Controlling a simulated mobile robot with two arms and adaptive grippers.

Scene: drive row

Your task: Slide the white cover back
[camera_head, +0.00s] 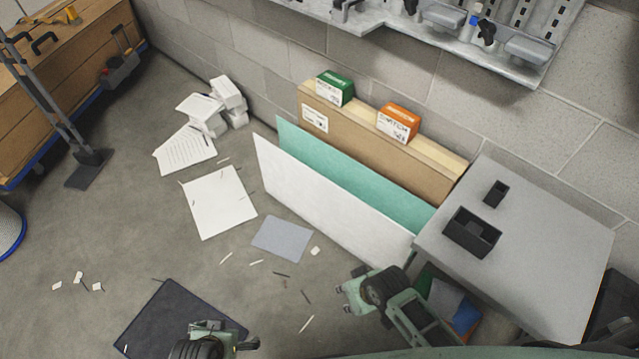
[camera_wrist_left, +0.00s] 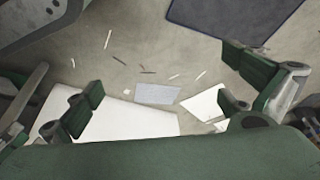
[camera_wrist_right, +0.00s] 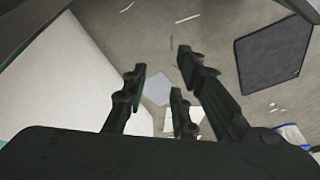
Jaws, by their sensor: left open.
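The white cover (camera_head: 325,205) is a large flat panel on edge, leaning in front of a teal panel (camera_head: 350,178) and a box with a brown cardboard face (camera_head: 375,148). My right gripper (camera_head: 351,284) is over the floor, just in front of the cover's right end. It looks open and empty, apart from the cover. In the right wrist view the cover (camera_wrist_right: 62,85) fills the left side, beside the fingers. My left gripper (camera_head: 232,335) is open and empty over the dark mat (camera_head: 165,318) at the bottom. The cover's right end is beside the grey table.
A grey table (camera_head: 555,235) with black trays (camera_head: 472,232) stands at the right. Green (camera_head: 334,88) and orange (camera_head: 398,122) boxes sit on the box top. Papers (camera_head: 218,200) and a blue-grey sheet (camera_head: 283,239) lie on the floor. A shelf (camera_head: 440,30) overhangs the back wall.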

